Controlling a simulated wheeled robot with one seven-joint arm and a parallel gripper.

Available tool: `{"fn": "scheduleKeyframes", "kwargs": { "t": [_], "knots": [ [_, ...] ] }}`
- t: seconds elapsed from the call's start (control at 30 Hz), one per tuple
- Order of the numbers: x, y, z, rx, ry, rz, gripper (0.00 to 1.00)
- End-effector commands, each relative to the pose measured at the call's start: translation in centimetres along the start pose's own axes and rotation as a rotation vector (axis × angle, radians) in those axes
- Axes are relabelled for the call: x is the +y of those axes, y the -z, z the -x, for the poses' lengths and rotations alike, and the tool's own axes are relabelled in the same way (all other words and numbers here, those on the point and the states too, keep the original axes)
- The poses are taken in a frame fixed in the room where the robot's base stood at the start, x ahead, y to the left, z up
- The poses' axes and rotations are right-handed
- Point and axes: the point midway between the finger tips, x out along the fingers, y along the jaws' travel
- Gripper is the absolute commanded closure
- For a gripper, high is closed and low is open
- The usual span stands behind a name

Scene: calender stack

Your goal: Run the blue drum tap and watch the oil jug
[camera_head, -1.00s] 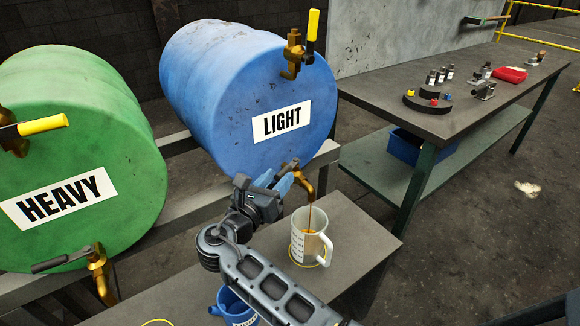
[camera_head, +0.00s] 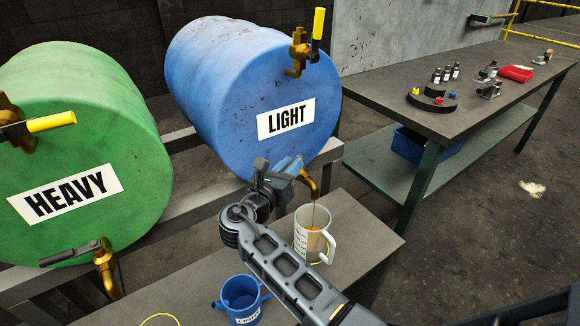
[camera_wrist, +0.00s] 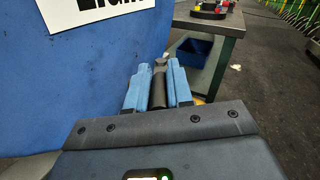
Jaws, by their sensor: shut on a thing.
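The blue drum (camera_head: 235,105), labelled LIGHT, lies on its side on a rack. Its lower brass tap (camera_head: 312,186) has a thin stream of amber oil falling from the spout. The clear oil jug (camera_head: 301,236), with white markings and a white handle, stands upright under the spout. Amber oil shows inside; its exact level against the marks is too small to read. My gripper (camera_head: 290,166) is at the tap, left of the spout. In the wrist view its blue fingers are shut on the black tap handle (camera_wrist: 159,88). The fingers partly hide the handle.
A blue LIGHT can (camera_head: 240,300) stands left of my arm on the low bench (camera_head: 190,296). The green HEAVY drum (camera_head: 85,150) is at the left, with its own lower tap (camera_head: 103,265).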

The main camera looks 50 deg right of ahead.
Motion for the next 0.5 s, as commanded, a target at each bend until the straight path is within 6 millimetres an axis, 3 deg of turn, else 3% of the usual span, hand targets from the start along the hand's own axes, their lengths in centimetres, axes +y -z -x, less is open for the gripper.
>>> {"fn": "scheduleKeyframes", "kwargs": {
  "t": [0.13,0.5],
  "knots": [
    [-0.01,0.00,0.00,0.000,0.000,0.000,1.00],
    [-0.02,0.01,0.01,0.000,0.000,0.000,1.00]
  ]
}}
